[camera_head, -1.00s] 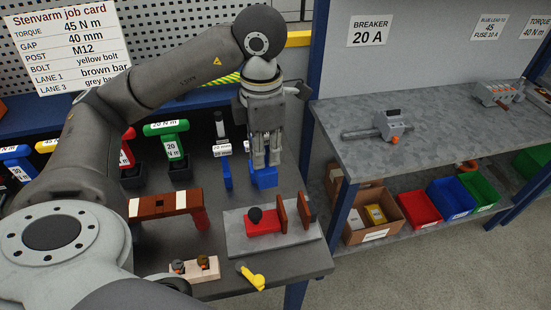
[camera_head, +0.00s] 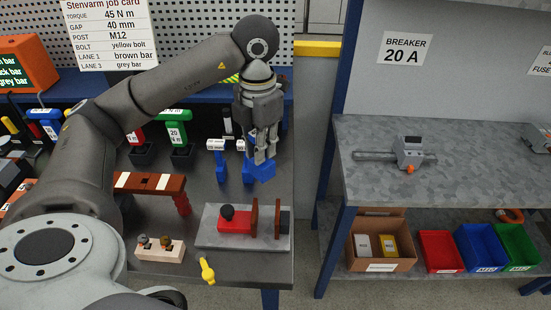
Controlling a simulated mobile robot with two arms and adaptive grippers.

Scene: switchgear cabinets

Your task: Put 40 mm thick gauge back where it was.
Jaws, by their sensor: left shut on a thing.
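My left gripper (camera_head: 265,157) comes down from above over the back right part of the bench and is shut on a blue gauge (camera_head: 262,173). The gauge's thick blue lower block shows below the fingertips, and more blue shows between the fingers. I cannot read a size label on it or tell whether it touches the bench. Just left of it stand two thinner blue gauges with white tops, the left one (camera_head: 218,160) and the right one (camera_head: 246,170). The job card (camera_head: 108,35) reads gap 40 mm. My right gripper is not in view.
In front are a grey plate (camera_head: 208,239) with a red clamp-like part (camera_head: 236,222), a brown bridge (camera_head: 150,183), a bolt block (camera_head: 160,247) and a yellow-handled item (camera_head: 207,270). Green (camera_head: 174,135) and red torque tools stand left. A grey shelf (camera_head: 460,180) stands right.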

